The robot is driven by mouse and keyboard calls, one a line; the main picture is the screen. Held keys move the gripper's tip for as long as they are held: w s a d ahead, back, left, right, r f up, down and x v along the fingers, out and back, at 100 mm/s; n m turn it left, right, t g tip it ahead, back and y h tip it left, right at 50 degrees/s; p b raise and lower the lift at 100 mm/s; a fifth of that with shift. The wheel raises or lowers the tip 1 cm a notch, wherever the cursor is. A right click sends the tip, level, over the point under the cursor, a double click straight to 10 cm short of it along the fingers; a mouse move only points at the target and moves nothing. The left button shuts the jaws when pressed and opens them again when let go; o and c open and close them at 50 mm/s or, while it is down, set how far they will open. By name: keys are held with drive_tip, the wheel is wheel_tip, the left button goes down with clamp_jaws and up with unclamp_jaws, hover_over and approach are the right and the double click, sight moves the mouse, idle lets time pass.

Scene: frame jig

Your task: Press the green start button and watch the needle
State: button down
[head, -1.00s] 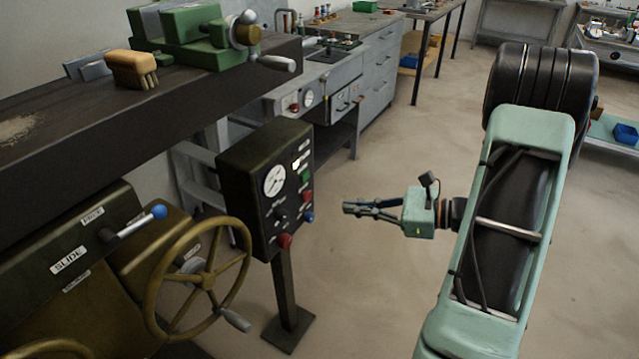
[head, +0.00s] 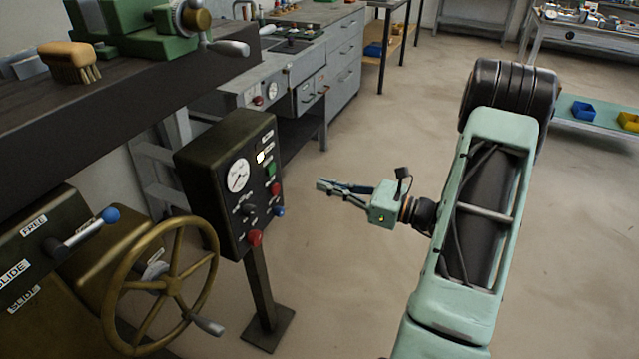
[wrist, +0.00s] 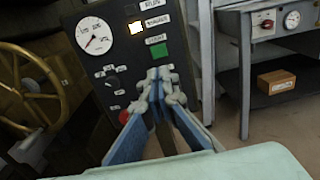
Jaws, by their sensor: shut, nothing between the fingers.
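The dark control box (head: 214,181) stands on a post and carries a round white gauge (head: 238,175) with a thin needle. The green button (head: 271,168) is a square on the box's right side, below a lit pale lamp (head: 261,156). In the wrist view the gauge (wrist: 96,36) and the green button (wrist: 158,50) both show, the button just above my fingertips. My gripper (head: 320,184) is shut and empty, pointing left toward the box with a gap of floor between them in the head view. In the wrist view its fingertips (wrist: 159,76) meet below the button.
A red knob (head: 255,238), a red button (head: 275,188) and a blue button (head: 279,211) sit on the same box. A brass handwheel (head: 168,285) stands left of it. A wooden brush (head: 69,59) lies on the bench. The floor right of the box is clear.

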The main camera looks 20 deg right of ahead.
sight(273, 170)
drive_tip(key=b+x, duration=0.1)
drive_tip(key=x, duration=1)
drive_tip(key=shift+f+b, duration=0.1)
drive_tip(key=shift+b, duration=0.3)
drive_tip(key=shift+w+a, duration=0.2)
drive_tip(key=shift+a, duration=0.05)
